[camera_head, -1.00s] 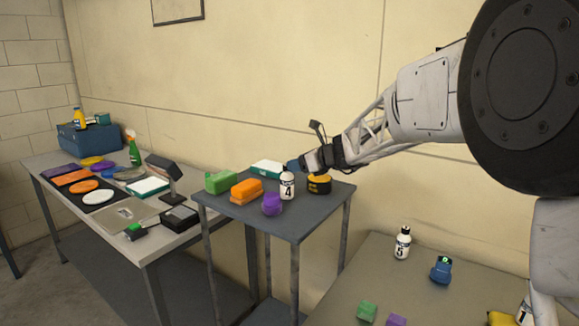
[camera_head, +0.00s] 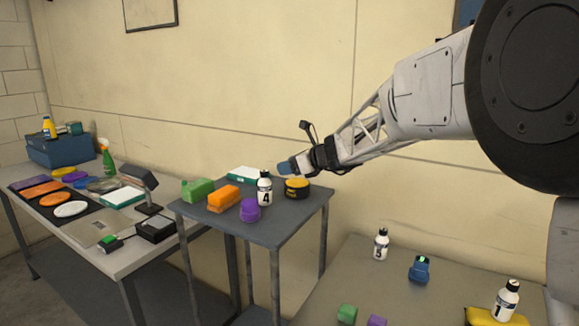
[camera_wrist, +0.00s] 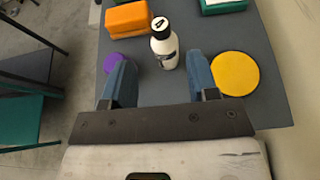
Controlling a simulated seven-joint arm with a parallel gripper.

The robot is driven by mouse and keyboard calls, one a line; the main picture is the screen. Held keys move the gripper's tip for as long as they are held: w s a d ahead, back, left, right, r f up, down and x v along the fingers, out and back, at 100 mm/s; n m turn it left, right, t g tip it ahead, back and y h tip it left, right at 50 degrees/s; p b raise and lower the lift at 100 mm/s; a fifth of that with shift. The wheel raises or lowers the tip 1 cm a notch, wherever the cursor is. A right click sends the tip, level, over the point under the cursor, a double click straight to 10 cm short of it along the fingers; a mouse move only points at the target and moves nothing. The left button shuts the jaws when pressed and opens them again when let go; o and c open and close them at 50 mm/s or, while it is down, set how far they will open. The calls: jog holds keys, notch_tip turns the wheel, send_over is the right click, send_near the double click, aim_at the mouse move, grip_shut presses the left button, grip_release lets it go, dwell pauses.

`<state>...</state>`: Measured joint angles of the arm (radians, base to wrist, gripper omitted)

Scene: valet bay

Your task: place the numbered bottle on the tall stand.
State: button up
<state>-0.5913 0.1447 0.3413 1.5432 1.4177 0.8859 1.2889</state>
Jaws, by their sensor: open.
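A white bottle with a black cap and the number 4 (camera_head: 264,190) stands upright on the tall stand (camera_head: 268,230), a dark grey table. In the wrist view, bottle 4 (camera_wrist: 164,46) stands ahead of the gap between my fingers, apart from them. My gripper (camera_head: 285,168) is open and empty, just right of the bottle's cap; its blue fingers (camera_wrist: 160,80) show in the wrist view. Bottle 5 (camera_head: 380,245) stands on the lower table at right. Bottle 1 (camera_head: 507,301) stands at the far right, by a yellow object.
Around bottle 4 are a purple object (camera_head: 250,210), an orange block (camera_head: 224,199), a green block (camera_head: 197,190), a green-and-white box (camera_head: 246,175) and a yellow-topped black disc (camera_head: 297,188). A blue object (camera_head: 420,269) sits on the lower table. A wall stands behind.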

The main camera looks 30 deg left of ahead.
dwell(0.4)
jog(key=s+d+n+t+h, duration=0.1)
jog(key=s+d+n+h, duration=0.3)
jog(key=d, duration=0.8)
jog(key=s+d+n, duration=0.2)
jog(key=s+d, duration=0.3)
jog(key=d, duration=0.7)
jog(key=s+d+n+t+h, duration=0.1)
jog(key=s+d+n+h, duration=0.3)
jog(key=d, duration=0.8)
jog(key=s+d+f+n+h, duration=0.2)
jog(key=s+d+f+n, duration=0.2)
jog(key=s+d, duration=0.9)
jog(key=s+d+f+n+h, duration=0.3)
jog(key=s+d+f, duration=0.2)
jog(key=s+d, duration=0.8)
jog(key=shift+s+d+f+n+t+h, duration=0.2)
jog(key=shift+s+d+n+t+h, duration=0.15)
jog(key=shift+d, duration=0.2)
